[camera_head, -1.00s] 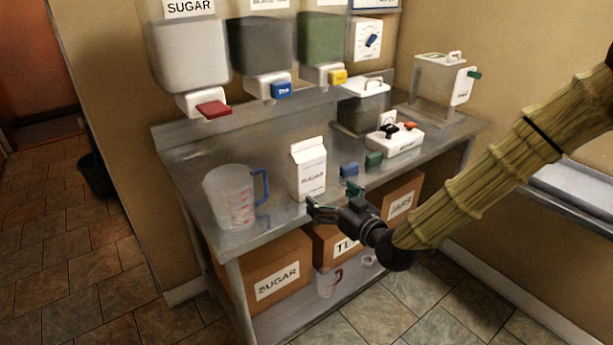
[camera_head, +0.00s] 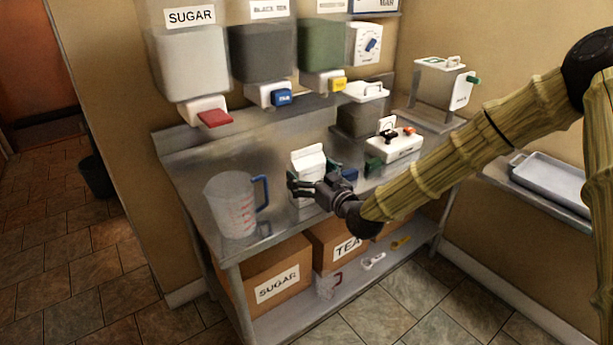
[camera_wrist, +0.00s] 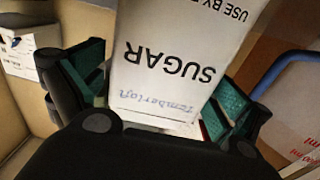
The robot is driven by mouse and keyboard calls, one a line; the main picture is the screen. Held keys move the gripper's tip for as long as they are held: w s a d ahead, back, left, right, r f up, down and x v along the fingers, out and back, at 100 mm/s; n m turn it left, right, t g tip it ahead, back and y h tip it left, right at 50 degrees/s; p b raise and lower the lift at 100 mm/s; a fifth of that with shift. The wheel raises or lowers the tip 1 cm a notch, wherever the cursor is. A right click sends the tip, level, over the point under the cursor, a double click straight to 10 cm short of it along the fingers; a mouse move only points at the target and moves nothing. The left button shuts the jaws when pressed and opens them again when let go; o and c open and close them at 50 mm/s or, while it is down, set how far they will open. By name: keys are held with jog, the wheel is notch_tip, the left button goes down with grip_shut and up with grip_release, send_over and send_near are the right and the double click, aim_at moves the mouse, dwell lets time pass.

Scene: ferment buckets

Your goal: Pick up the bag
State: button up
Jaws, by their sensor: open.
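The bag is a white carton-shaped sugar bag (camera_head: 308,160) standing on the steel counter. My gripper (camera_head: 311,184) is in front of it and hides its lower part in the head view. In the wrist view the bag (camera_wrist: 172,62), with the word SUGAR on its face, lies between my two green-padded fingers. My gripper (camera_wrist: 158,102) is open, with one finger on each side of the bag. I cannot tell whether the pads touch it.
A clear measuring jug (camera_head: 232,205) with a blue handle stands left of the bag. A blue block (camera_head: 349,173) and a green block (camera_head: 373,166) are to the right. A white device (camera_head: 394,145) sits behind them. Dispensers hang above.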

jog(key=shift+w+a, duration=0.4)
jog(key=shift+w, duration=0.2)
jog(key=c, duration=1)
jog(key=shift+c, duration=1.3)
jog(key=shift+r, duration=0.15)
